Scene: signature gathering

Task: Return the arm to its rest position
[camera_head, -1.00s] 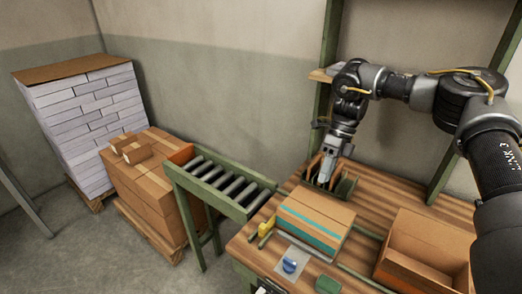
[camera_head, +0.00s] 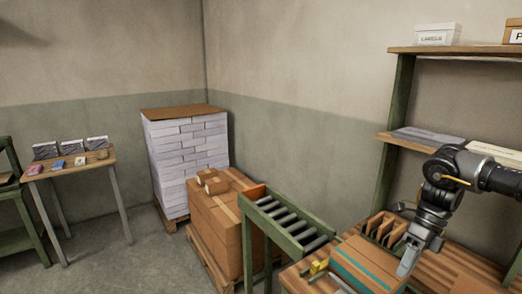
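My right arm comes in from the right edge. Its gripper (camera_head: 408,262) points down over the workbench (camera_head: 455,262), in front of a wooden rack with upright dividers (camera_head: 386,229). The fingertips overlap the right part of a cardboard box with a teal stripe (camera_head: 362,262) in the picture; I cannot tell whether they touch it. The fingers show edge-on as one grey shape, so their opening is unclear. Nothing held is visible. My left gripper is out of view.
A roller conveyor (camera_head: 288,222) leads to the bench. Left of it stand stacked cartons (camera_head: 222,232) and a tall pallet of white packs (camera_head: 187,155). A side table (camera_head: 70,165) holds small items. Shelves (camera_head: 455,49) rise behind the arm. Floor between table and pallets is clear.

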